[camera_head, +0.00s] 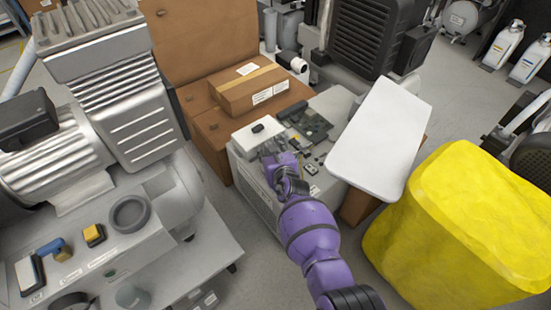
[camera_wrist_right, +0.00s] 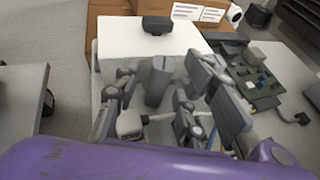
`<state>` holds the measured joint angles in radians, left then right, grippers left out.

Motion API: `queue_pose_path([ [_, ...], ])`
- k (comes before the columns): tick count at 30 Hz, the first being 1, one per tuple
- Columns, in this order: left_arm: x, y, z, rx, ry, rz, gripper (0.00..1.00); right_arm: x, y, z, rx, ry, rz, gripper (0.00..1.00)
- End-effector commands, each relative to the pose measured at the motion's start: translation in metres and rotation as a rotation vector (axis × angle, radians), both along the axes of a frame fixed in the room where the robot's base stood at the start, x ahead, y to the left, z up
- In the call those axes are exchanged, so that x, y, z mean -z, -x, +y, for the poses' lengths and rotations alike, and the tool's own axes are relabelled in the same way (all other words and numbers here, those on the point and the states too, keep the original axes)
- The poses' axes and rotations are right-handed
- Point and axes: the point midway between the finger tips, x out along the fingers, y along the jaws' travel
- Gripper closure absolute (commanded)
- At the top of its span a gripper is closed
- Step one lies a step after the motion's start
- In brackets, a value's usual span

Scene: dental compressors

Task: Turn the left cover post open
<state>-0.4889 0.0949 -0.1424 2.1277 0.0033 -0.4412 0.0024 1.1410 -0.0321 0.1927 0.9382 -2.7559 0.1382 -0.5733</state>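My right arm, purple in the head view, reaches to an open machine housing (camera_head: 318,185). Its gripper (camera_head: 272,150) is over the housing's left part, beside a white block with a small black knob. In the right wrist view the two grey fingers of my right gripper (camera_wrist_right: 163,82) stand apart. An upright grey post (camera_wrist_right: 158,85) shows between them, with visible gaps on both sides. I cannot tell whether it is the left cover post. The white block (camera_wrist_right: 135,38) with its black knob (camera_wrist_right: 157,25) is just beyond. My left gripper is in neither view.
A green circuit board (camera_head: 308,123) lies right of the gripper. A tilted white panel (camera_head: 380,140) and a yellow bulky object (camera_head: 460,215) stand to the right. Cardboard boxes (camera_head: 250,90) are behind. A large grey compressor (camera_head: 125,115) fills the left; grey floor shows between.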

Motion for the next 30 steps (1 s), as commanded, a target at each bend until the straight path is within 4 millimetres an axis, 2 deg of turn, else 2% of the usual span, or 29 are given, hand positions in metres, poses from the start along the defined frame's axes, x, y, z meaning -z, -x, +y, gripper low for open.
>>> queue_pose_path([
  [18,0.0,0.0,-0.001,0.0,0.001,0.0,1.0,-0.036,0.086,-0.025,0.004,-0.001,-0.001,0.62],
  [24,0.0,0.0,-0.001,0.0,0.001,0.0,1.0,-0.043,0.098,-0.029,0.004,0.0,-0.002,0.62],
  [30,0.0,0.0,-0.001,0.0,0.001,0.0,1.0,-0.043,0.1,-0.029,0.003,0.0,0.0,0.62],
])
